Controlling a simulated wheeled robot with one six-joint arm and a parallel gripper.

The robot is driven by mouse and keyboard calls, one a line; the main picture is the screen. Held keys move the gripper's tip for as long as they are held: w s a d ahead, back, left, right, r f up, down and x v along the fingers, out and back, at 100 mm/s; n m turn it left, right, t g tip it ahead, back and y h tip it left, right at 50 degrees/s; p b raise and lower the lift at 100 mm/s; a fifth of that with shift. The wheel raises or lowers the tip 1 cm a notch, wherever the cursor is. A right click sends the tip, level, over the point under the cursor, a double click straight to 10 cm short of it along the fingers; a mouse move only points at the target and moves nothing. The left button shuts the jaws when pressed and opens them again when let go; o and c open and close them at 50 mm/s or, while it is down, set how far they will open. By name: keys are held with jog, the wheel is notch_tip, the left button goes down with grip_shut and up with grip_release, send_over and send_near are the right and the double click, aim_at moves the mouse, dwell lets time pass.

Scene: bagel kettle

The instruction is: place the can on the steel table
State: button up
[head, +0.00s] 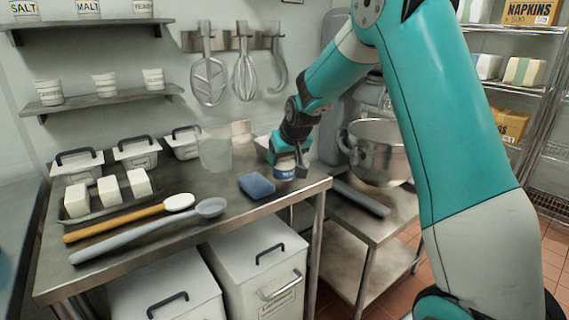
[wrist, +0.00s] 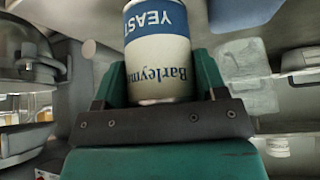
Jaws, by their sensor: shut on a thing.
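The can (head: 285,173), white and blue, is at the right part of the steel table (head: 235,222), just behind a blue sponge-like block. In the head view my gripper (head: 287,160) points down and is shut on the can. In the wrist view the can (wrist: 160,52) is between the two teal fingers of my gripper (wrist: 157,88), its "YEAST" label appearing upside down. I cannot tell whether the can's base touches the tabletop or hangs slightly above it.
The blue block (head: 257,186) lies close in front of the can. A clear container (head: 215,150) stands behind left. Two long spoons (head: 150,228) and a tray of white blocks (head: 80,213) occupy the left side. A steel pot (head: 378,155) stands on the right, on a lower table.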

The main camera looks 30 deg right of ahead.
jog(key=shift+f, duration=0.85)
jog(key=shift+f, duration=0.2)
jog(key=o, duration=1.4)
jog(key=shift+c, duration=0.2)
jog(key=shift+r, duration=0.15)
